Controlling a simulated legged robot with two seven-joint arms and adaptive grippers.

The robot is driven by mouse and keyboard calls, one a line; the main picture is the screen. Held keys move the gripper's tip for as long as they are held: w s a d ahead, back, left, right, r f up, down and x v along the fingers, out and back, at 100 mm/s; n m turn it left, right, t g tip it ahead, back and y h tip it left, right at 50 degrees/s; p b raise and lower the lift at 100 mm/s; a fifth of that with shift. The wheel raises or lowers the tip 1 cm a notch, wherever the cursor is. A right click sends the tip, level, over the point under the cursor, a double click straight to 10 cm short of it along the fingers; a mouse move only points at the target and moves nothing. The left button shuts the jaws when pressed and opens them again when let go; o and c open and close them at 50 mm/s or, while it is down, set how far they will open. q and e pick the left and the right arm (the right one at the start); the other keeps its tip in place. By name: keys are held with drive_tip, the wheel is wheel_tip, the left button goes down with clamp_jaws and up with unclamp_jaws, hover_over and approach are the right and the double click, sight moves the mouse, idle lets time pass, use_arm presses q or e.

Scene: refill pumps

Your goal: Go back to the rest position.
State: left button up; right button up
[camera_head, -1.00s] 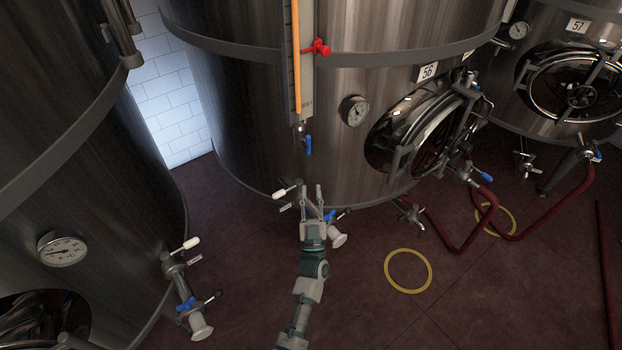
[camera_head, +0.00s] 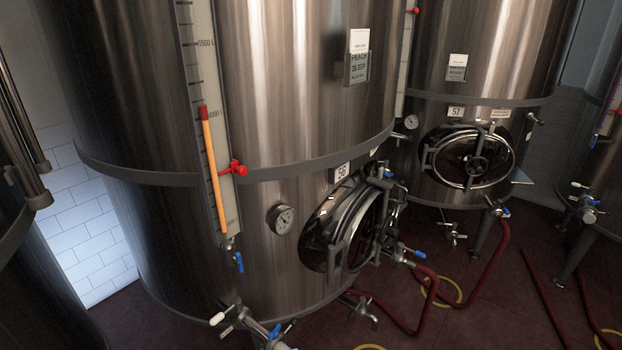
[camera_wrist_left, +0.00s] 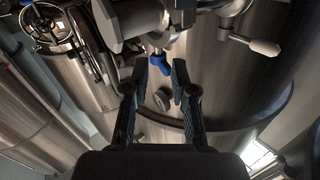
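My left gripper (camera_wrist_left: 160,68) shows in the left wrist view with its two dark fingers apart and nothing held between them. A blue valve handle (camera_wrist_left: 158,66) appears between the fingertips in that view; I cannot tell how far beyond them it is. A white-knobbed valve lever (camera_wrist_left: 264,47) is to the right of the fingers. In the head view neither gripper shows. The low valve of tank 56 is at the bottom edge there, with its white knob (camera_head: 217,318) and blue handle (camera_head: 274,331).
Tank 57 (camera_head: 480,60) stands behind at right. Red hoses (camera_head: 480,280) lie on the dark red floor (camera_head: 500,310).

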use_arm(q)
drive_tip(key=s+a+f+g, duration=0.1)
drive_tip(key=s+f+g, duration=0.4)
drive_tip(key=s+f, duration=0.55)
drive_tip(key=s+a+f+g, duration=0.1)
drive_tip(key=s+f+g, duration=0.45)
drive_tip(key=f, duration=0.75)
drive_tip(key=s+a+f+g, duration=0.3)
drive_tip(key=s+f, duration=0.2)
drive_tip(key=s, duration=0.6)
drive_tip(key=s+a+f+g, duration=0.3)
drive_tip(key=s+f, duration=0.3)
drive_tip(key=s, duration=0.6)
drive_tip(key=shift+s+a+y, duration=0.2)
drive_tip(key=shift+a+y, duration=0.2)
drive_tip(key=shift+a, duration=0.1)
